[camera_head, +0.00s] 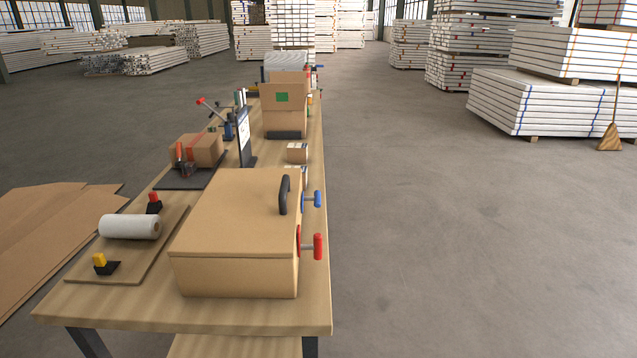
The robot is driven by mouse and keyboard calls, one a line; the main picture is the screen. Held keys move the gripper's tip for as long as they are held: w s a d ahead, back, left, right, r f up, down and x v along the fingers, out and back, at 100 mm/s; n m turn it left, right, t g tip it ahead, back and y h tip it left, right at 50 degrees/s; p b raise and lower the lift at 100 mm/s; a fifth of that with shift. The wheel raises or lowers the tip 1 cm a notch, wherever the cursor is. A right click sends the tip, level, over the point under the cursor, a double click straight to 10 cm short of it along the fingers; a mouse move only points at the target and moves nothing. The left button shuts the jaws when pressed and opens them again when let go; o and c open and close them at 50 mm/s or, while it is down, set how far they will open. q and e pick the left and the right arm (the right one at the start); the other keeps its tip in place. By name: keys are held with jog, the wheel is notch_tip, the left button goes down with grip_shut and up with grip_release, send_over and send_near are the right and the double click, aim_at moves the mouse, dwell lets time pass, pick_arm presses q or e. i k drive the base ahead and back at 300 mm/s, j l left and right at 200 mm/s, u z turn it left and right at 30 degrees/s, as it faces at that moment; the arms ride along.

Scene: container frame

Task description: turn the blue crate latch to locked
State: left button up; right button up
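The tan wooden crate (235,225) stands at the near end of the long workbench with its lid down. The blue latch (317,199) sticks out from the crate's right side on a grey stem, its bar roughly upright. A red latch (317,246) sticks out nearer to me on the same side, also roughly upright. A dark curved handle (285,195) stands at the lid's right edge. Whether the blue latch is locked I cannot tell. Neither of my grippers shows in the head view.
The wooden workbench (110,310) also holds a white roll (130,226) on a board, a taped carton (196,150), a dark upright panel (244,138) and stacked boxes (284,105). The floor (450,240) right of the bench is clear. Flat cardboard (45,235) lies at left.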

aim_at(317, 198)
jog(key=i+l+u, duration=0.1)
jog(key=l, duration=0.3)
jog(key=i+l+u, duration=0.1)
jog(key=l, duration=0.25)
jog(key=i+l+u, duration=0.1)
jog(key=i+l, duration=0.15)
jog(key=l, duration=0.2)
jog(key=i+l+u, duration=0.1)
jog(key=l, duration=0.3)
jog(key=i+l+u, duration=0.1)
jog(key=l, duration=0.3)
